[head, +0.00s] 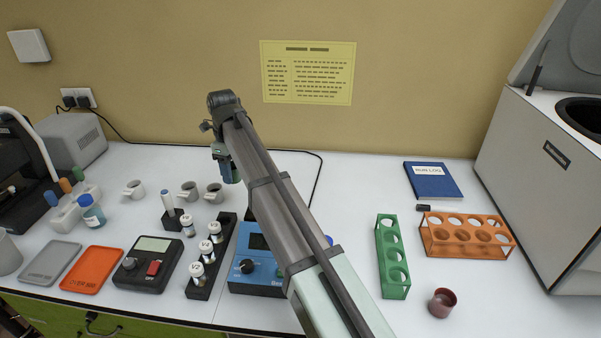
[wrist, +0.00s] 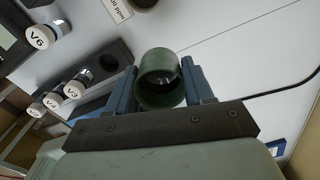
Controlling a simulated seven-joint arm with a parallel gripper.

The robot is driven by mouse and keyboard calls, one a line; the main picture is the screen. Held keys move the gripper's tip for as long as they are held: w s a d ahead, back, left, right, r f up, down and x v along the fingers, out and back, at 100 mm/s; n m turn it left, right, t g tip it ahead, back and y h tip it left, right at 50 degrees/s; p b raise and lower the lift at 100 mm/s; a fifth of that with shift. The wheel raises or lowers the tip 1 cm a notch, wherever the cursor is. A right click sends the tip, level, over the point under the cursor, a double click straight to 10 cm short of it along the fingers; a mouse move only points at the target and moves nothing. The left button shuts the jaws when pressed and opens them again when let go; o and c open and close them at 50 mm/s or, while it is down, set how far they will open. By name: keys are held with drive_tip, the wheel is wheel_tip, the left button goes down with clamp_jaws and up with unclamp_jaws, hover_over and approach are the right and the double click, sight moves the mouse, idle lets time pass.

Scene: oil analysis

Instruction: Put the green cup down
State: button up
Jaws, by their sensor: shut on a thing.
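My gripper (wrist: 161,88) is shut on the green cup (wrist: 158,70), which sits between its two blue fingers in the wrist view. The cup's open end and dark inside face the camera. In the head view my gripper (head: 228,165) hangs over the back middle of the white bench, right of the grey mugs. The cup is mostly hidden there by the gripper and arm. I cannot tell how far the cup is above the bench.
Grey mugs (head: 189,190) stand left of my gripper. A black vial rack (head: 226,232) and blue device (head: 256,272) are in front. A green rack (head: 392,262), orange rack (head: 465,236) and red cup (head: 442,302) are right. The bench behind the arm is clear except a cable.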

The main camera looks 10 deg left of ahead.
drive_tip(key=w+d+m, duration=0.2)
drive_tip(key=w+d, duration=0.3)
drive_tip(key=d, duration=0.5)
drive_tip(key=w+d+m, duration=0.1)
drive_tip(key=w+d, duration=0.5)
drive_tip(key=d, duration=0.5)
drive_tip(key=n, duration=0.2)
hover_over(383, 173)
drive_tip(key=shift+s+f, duration=0.1)
drive_tip(key=shift+f, duration=4.65)
drive_tip(key=shift+f, duration=0.15)
drive_tip(key=o, duration=0.8)
drive_tip(key=shift+o, duration=1.1)
drive_tip(key=shift+r, duration=0.2)
wheel_tip(383, 173, up, 12)
